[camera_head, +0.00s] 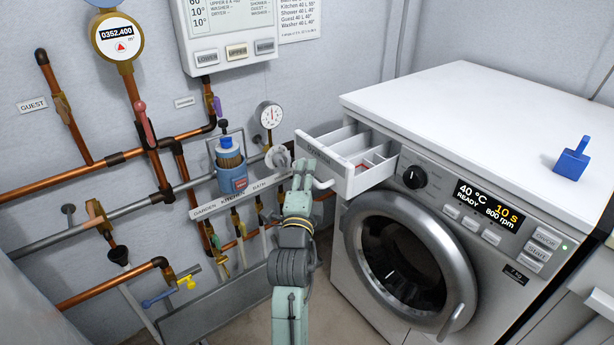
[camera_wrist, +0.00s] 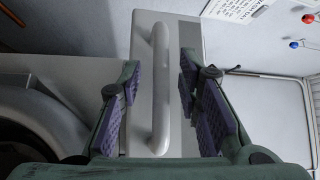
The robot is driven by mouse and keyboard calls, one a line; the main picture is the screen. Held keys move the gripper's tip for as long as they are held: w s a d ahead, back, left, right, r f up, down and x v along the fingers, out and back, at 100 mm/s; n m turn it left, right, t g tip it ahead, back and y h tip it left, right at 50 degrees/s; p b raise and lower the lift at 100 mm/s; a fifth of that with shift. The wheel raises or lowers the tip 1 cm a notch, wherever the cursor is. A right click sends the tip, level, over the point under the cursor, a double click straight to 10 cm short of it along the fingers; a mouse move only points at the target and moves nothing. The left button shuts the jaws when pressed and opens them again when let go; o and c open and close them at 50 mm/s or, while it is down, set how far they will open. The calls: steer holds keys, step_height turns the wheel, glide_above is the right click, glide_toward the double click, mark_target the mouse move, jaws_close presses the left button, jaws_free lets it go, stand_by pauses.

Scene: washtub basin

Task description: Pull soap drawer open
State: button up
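The white soap drawer (camera_head: 341,180) stands pulled out from the upper left of the washing machine (camera_head: 480,175), and its open compartments show. My gripper (camera_head: 305,172) is at the drawer front in the head view. In the wrist view my gripper (camera_wrist: 160,78) is open, with its purple-padded fingers on either side of the white bar handle (camera_wrist: 160,90). Gaps show between the handle and both fingers, the right one narrower. The drawer front (camera_wrist: 142,40) lies behind the handle. In the head view my gripper partly hides the drawer front.
A blue scoop (camera_head: 572,158) lies on the machine's white top. The round door (camera_head: 410,258) is below the drawer.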

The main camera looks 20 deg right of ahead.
steer(key=shift+s+a, duration=0.1)
steer(key=v, duration=1.1)
steer(key=shift+s, duration=0.4)
steer(key=shift+a, duration=0.1)
steer(key=shift+f, duration=0.1)
